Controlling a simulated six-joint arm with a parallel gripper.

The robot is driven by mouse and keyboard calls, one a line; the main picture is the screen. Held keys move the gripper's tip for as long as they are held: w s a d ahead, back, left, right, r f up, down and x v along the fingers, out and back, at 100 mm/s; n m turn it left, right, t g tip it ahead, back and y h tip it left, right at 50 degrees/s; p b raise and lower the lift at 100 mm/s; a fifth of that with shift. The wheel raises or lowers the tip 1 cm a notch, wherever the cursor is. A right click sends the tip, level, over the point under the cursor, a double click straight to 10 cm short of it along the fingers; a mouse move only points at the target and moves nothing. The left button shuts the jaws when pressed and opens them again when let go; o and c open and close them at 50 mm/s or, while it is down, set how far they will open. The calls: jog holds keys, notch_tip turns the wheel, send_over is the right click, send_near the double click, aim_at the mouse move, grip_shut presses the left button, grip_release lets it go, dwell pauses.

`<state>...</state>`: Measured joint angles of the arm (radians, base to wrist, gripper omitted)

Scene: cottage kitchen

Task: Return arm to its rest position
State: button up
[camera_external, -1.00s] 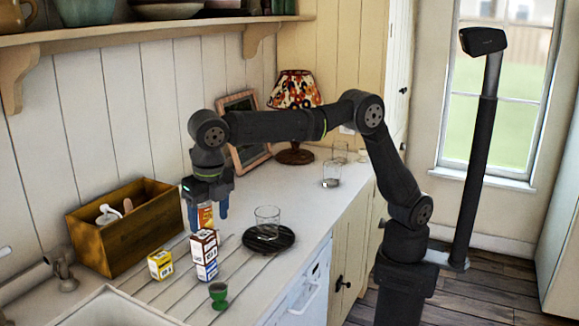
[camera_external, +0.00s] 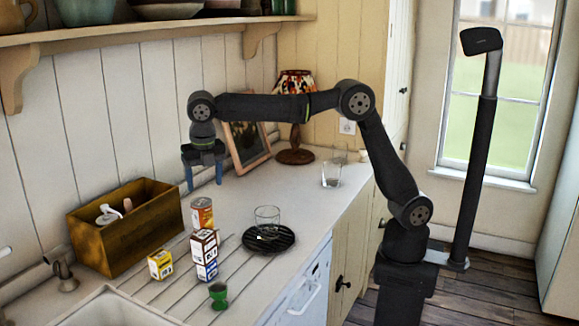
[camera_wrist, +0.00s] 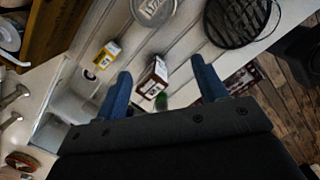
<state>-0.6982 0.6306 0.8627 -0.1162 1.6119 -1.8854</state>
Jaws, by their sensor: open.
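My gripper (camera_external: 204,186) is open and empty, with its blue fingers pointing down over the back of the counter. Nothing is held.
A picture frame (camera_external: 248,150) and lamp (camera_external: 295,100) stand behind. A shelf (camera_external: 150,30) runs above.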

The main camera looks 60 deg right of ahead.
jog(key=w+d+m, duration=0.1)
jog(key=w+d, duration=0.3)
jog(key=d, duration=0.5)
jog(key=w+d+m, duration=0.2)
jog(key=w+d, duration=0.1)
jog(key=d, duration=0.6)
jog(key=shift+w+d, duration=0.35)
jog(key=shift+w, duration=0.05)
jog(key=shift+r, duration=0.1)
